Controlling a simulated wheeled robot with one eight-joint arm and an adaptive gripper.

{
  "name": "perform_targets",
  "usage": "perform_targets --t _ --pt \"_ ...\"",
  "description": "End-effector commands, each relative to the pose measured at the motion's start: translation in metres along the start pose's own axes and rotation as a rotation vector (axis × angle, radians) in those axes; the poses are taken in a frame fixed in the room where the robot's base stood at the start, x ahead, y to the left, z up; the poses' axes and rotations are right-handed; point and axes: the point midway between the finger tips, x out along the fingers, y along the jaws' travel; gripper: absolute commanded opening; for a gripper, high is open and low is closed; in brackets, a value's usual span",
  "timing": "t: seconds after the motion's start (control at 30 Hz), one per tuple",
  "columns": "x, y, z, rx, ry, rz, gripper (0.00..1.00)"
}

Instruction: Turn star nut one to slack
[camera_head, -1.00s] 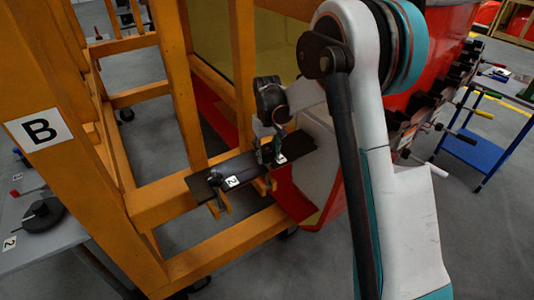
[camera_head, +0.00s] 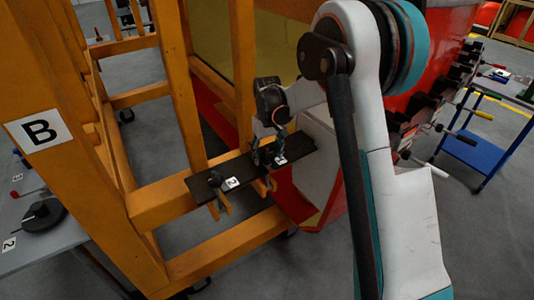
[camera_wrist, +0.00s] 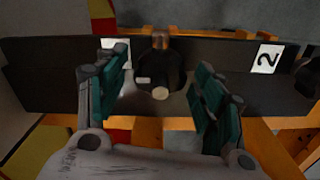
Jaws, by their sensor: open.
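A dark plate (camera_head: 246,169) is fixed across the orange frame and also spans the wrist view (camera_wrist: 45,75). In the wrist view a dark star nut (camera_wrist: 158,74) with a pale round tip stands at the plate. My gripper (camera_wrist: 161,68) is open, with one teal finger on each side of this nut, apart from it. A white label (camera_wrist: 105,44) is mostly hidden behind the left finger, so its number cannot be read. In the head view my gripper (camera_head: 266,158) is at the plate beside a white label (camera_head: 280,161), and it largely hides the nut.
A second star nut (camera_wrist: 307,77) sits beside the label "2" (camera_wrist: 267,58); it also shows in the head view (camera_head: 215,180). Orange beams (camera_head: 175,85) stand close to my gripper. A grey table (camera_head: 40,235) is at left, a blue cart (camera_head: 474,147) at right.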

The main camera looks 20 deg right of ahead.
Motion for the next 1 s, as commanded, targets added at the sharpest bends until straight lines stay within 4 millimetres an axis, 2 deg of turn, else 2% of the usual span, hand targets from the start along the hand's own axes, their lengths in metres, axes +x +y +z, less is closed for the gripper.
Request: perform_targets --t 0.17,0.6,0.8,1.0 --pt "-0.018 0.000 0.000 0.000 0.000 0.000 0.62" --pt "-0.101 0.000 0.000 0.000 0.000 0.000 0.62" --pt "-0.117 0.000 0.000 0.000 0.000 0.000 0.62" --pt "-0.119 0.000 0.000 0.000 0.000 0.000 0.62"
